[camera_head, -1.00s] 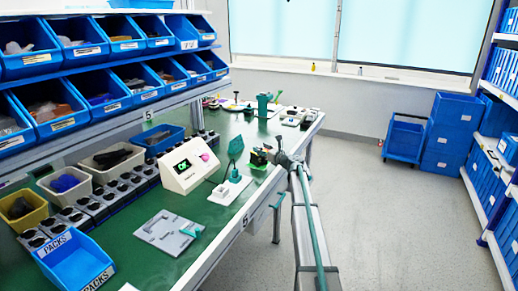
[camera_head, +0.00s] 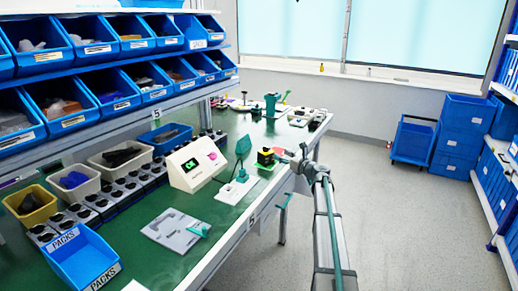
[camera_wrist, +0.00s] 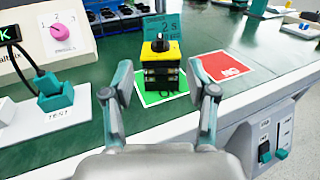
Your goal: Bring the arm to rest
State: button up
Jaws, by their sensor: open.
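The rotary switch (camera_wrist: 161,65) has a yellow top, a black knob and a dark stacked body. It stands upright on a green card (camera_wrist: 150,97) in the wrist view, and is small in the head view (camera_head: 266,157). My gripper (camera_wrist: 160,72) is open and empty, with one finger on each side of the picture. The switch shows beyond and between the fingers, apart from them. In the head view my gripper (camera_head: 282,157) is just right of the switch, at the bench edge.
A white tester (camera_head: 194,166) with a lit "OK" display and pink dial stands left of the switch. A teal connector (camera_wrist: 55,91) sits nearby. A red card (camera_wrist: 224,66) lies right of the switch. Blue bins (camera_head: 95,36) fill the shelf. The aisle floor (camera_head: 400,210) is clear.

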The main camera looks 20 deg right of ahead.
jog(key=s+d+f+n+g+h+p, duration=0.2)
jog(key=s+f+n+g+h+p, duration=0.15)
jog(key=s+f, duration=0.6)
jog(key=s+a+f+n+g+y+p, duration=0.15)
jog(key=s+a+f+n+g, duration=0.4)
jog(key=s+a+f, duration=0.75)
jog(key=s+a+f+n+g+y+p, duration=0.1)
jog(key=s+a+f+n+g+p, duration=0.15)
jog(key=s+a+f+n, duration=1)
jog(key=s+a+f+n+g, duration=0.1)
jog(key=s+a+f+g, duration=0.2)
jog(key=s+a+f, duration=0.45)
jog(key=s+a+f+n+g, duration=0.2)
jog(key=s+a+f+g, duration=0.15)
jog(key=s, duration=0.65)
jog(key=s+r+n+g+h, duration=0.1)
jog(key=s+n+g+h, duration=0.3)
jog(key=s, duration=1.7)
jog(key=n+g, duration=0.1)
jog(key=n, duration=0.2)
jog(key=shift+s+r+n+g+p, duration=0.2)
jog(key=shift+r+n+g+p, duration=0.1)
jog(key=shift+n+g+p, duration=0.1)
